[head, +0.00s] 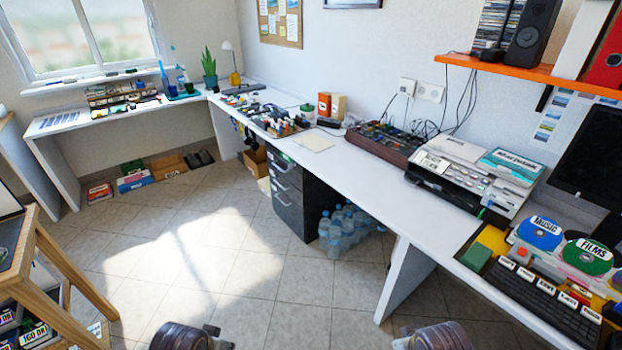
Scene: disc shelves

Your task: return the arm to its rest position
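Parts of my two arms show at the bottom edge, one left of centre and one right of centre. They look like rounded, dark brownish links with grey parts, held low above the tiled floor. No gripper fingers show in the head view, so both grippers are out of sight. Nothing is seen held.
A long white desk (375,190) runs along the wall with a printer (470,175) on it. A wooden stand (60,270) is at the left. Water bottles (343,230) stand on the floor beside dark drawers (290,195). The middle of the floor (220,250) is clear.

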